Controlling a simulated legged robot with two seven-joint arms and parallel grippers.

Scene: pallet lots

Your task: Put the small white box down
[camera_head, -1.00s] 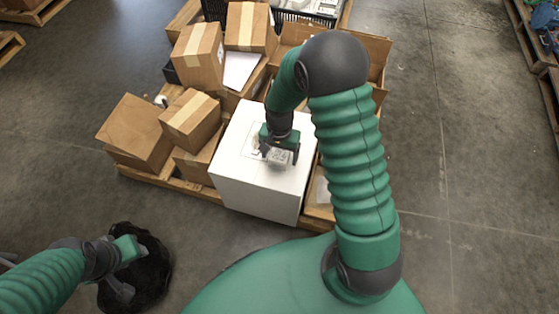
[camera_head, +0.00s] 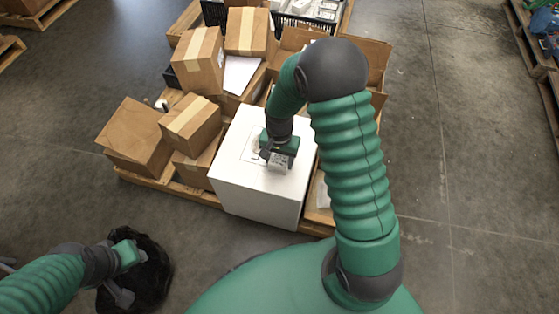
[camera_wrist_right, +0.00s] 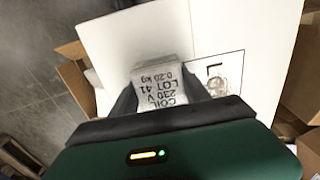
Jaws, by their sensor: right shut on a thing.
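My right gripper (camera_head: 278,160) is shut on the small white box (camera_head: 278,168), above the top of a large white box (camera_head: 238,185). In the right wrist view the small box (camera_wrist_right: 160,76) sits between the two dark fingers of the right gripper (camera_wrist_right: 161,88), with black print on it reading COIL, 230 V, LOT 41. A black-outlined square (camera_wrist_right: 218,68) with an L-shaped mark lies on the large box's top beside it. I cannot tell whether the small box touches that top. My left gripper (camera_head: 128,268) is low at the left; its jaws are unclear.
Brown cartons (camera_head: 192,122) are stacked left of the large box on a wooden pallet (camera_head: 150,183). An open carton (camera_head: 362,52) stands behind my right arm. A black crate (camera_head: 325,20) holds white items at the back. A black bag (camera_head: 155,270) lies by my left gripper.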

